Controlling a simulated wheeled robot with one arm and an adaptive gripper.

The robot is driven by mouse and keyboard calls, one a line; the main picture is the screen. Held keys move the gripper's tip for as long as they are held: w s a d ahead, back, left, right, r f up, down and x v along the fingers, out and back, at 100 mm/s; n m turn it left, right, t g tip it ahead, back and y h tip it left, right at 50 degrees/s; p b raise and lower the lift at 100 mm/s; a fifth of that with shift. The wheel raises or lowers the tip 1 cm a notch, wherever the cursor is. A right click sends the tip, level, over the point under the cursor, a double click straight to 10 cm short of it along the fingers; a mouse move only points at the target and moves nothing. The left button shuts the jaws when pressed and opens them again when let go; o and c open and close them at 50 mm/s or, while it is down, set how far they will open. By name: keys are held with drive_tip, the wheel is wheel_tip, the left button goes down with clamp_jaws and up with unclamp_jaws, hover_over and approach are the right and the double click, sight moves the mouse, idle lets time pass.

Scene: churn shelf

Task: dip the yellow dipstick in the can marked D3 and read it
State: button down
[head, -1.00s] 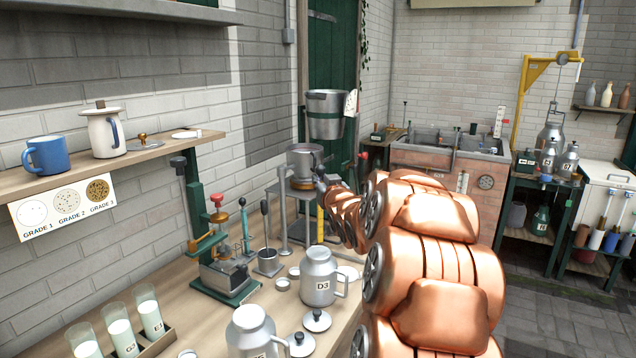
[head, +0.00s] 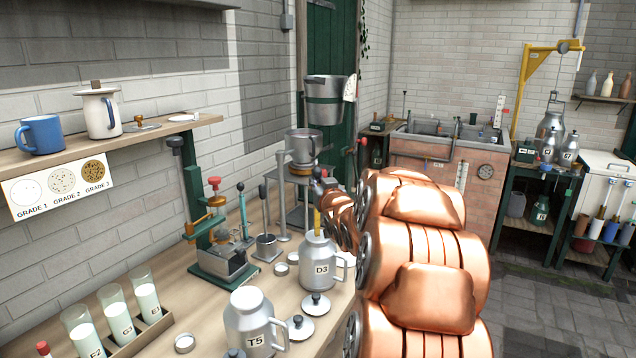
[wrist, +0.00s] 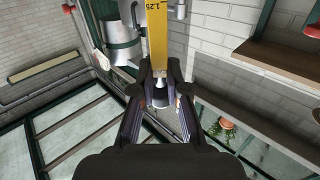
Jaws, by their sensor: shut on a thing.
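The can marked D3 (head: 320,268) is a grey metal can with a side handle, standing upright on the bench with its lid off. The yellow dipstick (head: 317,222) is upright at its mouth, its lower end at or inside the neck; how deep I cannot tell. In the wrist view the dipstick (wrist: 157,35) rises from between my fingers, with a "1.25" mark showing. My gripper (wrist: 160,78) is shut on the dipstick. In the head view my gripper (head: 320,183) is above the can, partly hidden by my arm.
The T5 can (head: 252,322) stands in front of D3, with loose lids (head: 315,305) between. A green press (head: 222,255) and a small metal cup (head: 267,247) stand to the left. Milk glasses (head: 116,315) sit in a rack. A grade card (head: 60,187) hangs below the shelf.

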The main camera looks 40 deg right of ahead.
sight(318, 226)
drive_tip(key=shift+f+b, duration=3.95)
drive_tip(key=shift+f, duration=2.4)
drive_tip(key=shift+f+b, duration=0.3)
drive_tip(key=shift+f, duration=0.15)
drive_tip(key=shift+r, duration=0.1)
drive_tip(key=shift+r+p, duration=3.2)
drive_tip(key=shift+r, duration=6.25)
